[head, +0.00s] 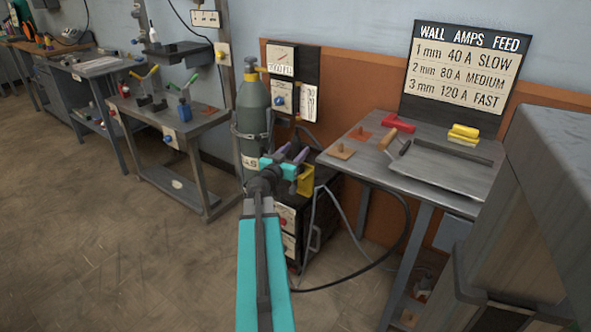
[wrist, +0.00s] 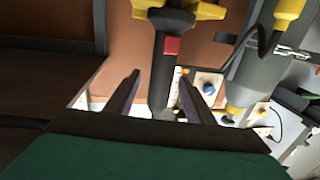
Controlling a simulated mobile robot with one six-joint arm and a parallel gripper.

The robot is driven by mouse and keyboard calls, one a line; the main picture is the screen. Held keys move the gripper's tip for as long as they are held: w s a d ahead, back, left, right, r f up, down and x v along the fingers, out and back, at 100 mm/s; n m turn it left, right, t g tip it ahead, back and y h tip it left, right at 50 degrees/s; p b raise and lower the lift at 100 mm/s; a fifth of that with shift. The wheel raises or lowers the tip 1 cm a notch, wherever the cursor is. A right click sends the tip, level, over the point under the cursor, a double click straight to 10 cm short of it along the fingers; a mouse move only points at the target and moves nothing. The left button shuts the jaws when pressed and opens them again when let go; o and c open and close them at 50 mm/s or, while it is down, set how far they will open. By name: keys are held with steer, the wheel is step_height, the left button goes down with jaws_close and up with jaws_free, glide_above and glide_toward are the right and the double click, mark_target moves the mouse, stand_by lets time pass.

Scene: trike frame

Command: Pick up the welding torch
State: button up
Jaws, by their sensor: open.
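The welding torch (wrist: 168,75) shows in the wrist view as a dark handle with a red trigger, hanging from a yellow holder (wrist: 205,11). My gripper (wrist: 160,80) is open, and its two fingers appear on either side of the handle. Whether they touch it or how deep the handle lies between them I cannot tell. In the head view my gripper (head: 294,152) is in front of the welding machine, beside the yellow holder (head: 306,181). The torch is mostly hidden there behind my gripper.
A grey gas cylinder (head: 252,118) stands just left of my gripper. The dark welding machine (head: 318,232) is below, with a black cable (head: 398,240) looping right. A metal table (head: 345,165) with a tray, a red clamp and yellow blocks stands right. The floor at left is clear.

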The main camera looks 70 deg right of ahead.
stand_by(0.3)
steer(key=shift+s+d+r+b, duration=0.15)
steer(key=shift+d+b, duration=0.45)
steer(key=shift+d, duration=0.7)
steer(key=shift+s+d+r+b, duration=0.1)
steer(key=shift+d+b, duration=0.5)
steer(key=shift+d, duration=0.7)
steer(key=c, duration=1.2)
